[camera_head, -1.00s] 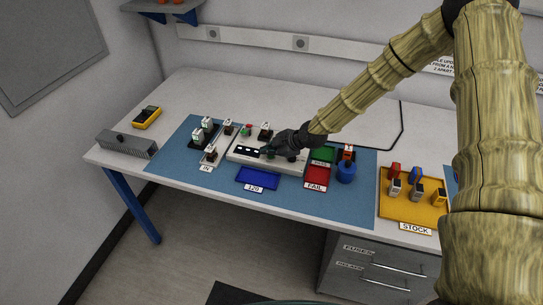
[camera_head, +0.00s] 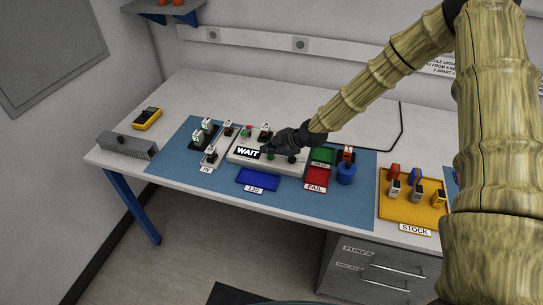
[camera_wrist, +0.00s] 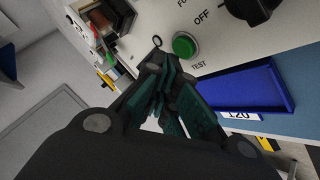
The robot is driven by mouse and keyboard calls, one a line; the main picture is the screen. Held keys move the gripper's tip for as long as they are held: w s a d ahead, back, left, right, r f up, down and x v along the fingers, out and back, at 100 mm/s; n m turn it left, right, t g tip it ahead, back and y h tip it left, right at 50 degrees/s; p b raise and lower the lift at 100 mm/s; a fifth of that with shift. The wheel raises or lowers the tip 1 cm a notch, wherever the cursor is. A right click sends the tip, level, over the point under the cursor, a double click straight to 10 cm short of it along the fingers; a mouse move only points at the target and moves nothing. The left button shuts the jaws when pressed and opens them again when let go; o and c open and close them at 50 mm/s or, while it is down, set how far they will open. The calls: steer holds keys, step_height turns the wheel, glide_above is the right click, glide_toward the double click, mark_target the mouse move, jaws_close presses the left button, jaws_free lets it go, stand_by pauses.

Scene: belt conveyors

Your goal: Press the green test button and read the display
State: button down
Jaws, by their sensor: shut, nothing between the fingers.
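The white tester (camera_head: 286,165) stands on the blue mat. Its display (camera_head: 247,153) reads WAIT in the head view. The green test button (camera_wrist: 184,46) shows in the wrist view, with the label TEST beside it. My gripper (camera_head: 270,155) is over the tester, right of the display; in the wrist view its closed fingertips (camera_wrist: 160,66) are just beside the button. I cannot tell whether they touch it. The fingers are shut and hold nothing. A black knob (camera_wrist: 252,8) with the label OFF is near the button.
A blue tray (camera_head: 257,181) marked 120 lies in front of the tester. Relays in holders stand at left. A yellow STOCK tray (camera_head: 391,214) is at right.

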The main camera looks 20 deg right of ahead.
mark_target(269, 158)
steer(key=shift+r, duration=0.15)
steer(key=shift+r+p, duration=1.3)
steer(key=shift+r, duration=1.2)
